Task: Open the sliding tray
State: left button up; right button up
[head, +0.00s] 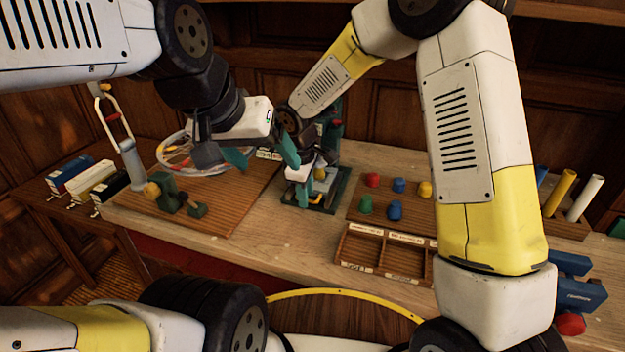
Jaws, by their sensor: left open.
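A shallow wooden tray with open compartments (404,262) and pale labels lies near the front edge of the table; my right arm covers its right end. I cannot tell whether it is the sliding tray. My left gripper (262,156) is open, its teal fingers apart above the table's middle, left of and behind this tray. I see nothing between its fingers. My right arm reaches over to a dark green stand (334,128). My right gripper (302,178) seems to be low in front of this stand, partly hidden, and its jaws are unclear.
A brown board (240,205) with coiled cables and green fittings lies left. Red, blue, green and yellow knobs stand on another board (418,208) behind the tray. A holder with coloured tubes (585,198) stands right. Several boxes (95,187) sit far left. The front middle tabletop is clear.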

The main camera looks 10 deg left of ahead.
jog(key=shift+f, duration=0.1)
grip_shut()
dwell(1.4)
